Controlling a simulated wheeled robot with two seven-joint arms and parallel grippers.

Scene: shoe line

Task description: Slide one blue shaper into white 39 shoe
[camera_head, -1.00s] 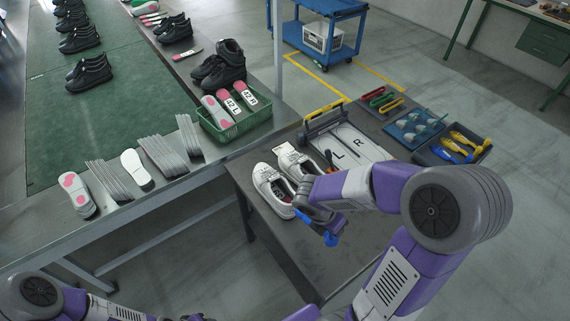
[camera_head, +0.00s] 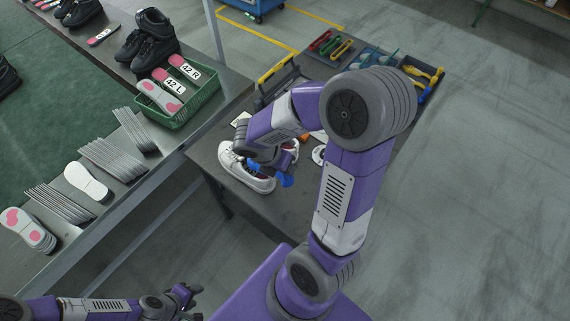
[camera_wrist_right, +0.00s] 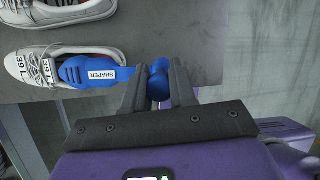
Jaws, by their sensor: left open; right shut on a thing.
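My right gripper (camera_wrist_right: 158,85) is shut on the shaper's rear knob, beyond the shoe. In the head view, a white shoe (camera_head: 258,184) sits under my right gripper (camera_head: 272,163). My left gripper (camera_head: 190,300) is open and empty at the bottom.
A green basket (camera_head: 180,115) with insoles marked 42 stands on the conveyor's side ledge. Grey plates and white insoles (camera_head: 88,182) lie along it. A tray with yellow-handled tools (camera_head: 425,80) and coloured items (camera_head: 330,43) stand at the table's back. The table front is bare.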

